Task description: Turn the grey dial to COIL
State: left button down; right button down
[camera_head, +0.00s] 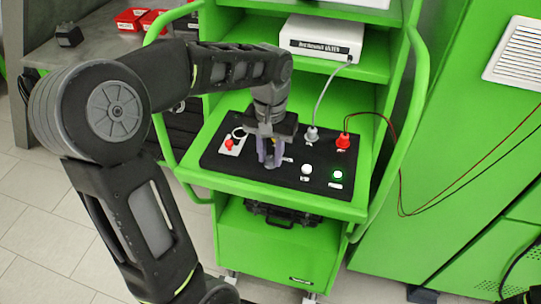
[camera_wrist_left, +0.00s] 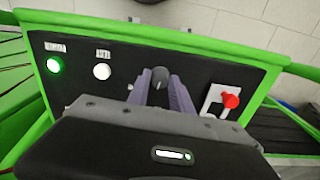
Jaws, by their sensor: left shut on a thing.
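The grey dial (camera_wrist_left: 160,77) sits on the black control panel (camera_head: 218,158) and shows between the purple-grey fingers of my left gripper (camera_wrist_left: 160,90) in the left wrist view. In the head view my left gripper (camera_head: 270,160) points down onto the panel over the dial. It is shut on the dial, one finger on each side. The dial's lower part and most of its label are hidden by the fingers, so I cannot read its setting. My right gripper is in neither view.
The panel also carries a red switch (camera_head: 229,143) on a white plate, a grey plug (camera_head: 312,133), a red plug (camera_head: 343,141), a white button (camera_head: 306,169) and a lit green button (camera_head: 338,175). The green cart's curved side rails (camera_head: 415,100) flank the panel. A white box (camera_head: 322,38) stands on the shelf above.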

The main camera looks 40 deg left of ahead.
aim_at(270, 159)
pick_arm(q)
jog(key=n+b, duration=0.1)
jog(key=n, duration=0.4)
jog(key=shift+n, duration=0.3)
jog(key=n+b, duration=0.1)
jog(key=n, duration=0.3)
dwell(0.3)
jog(key=c, duration=1.1)
grip_release()
jog(key=shift+c, duration=0.2)
jog(key=shift+r, duration=0.15)
notch_tip(270, 159, up, 8)
jog(key=shift+f, duration=0.2)
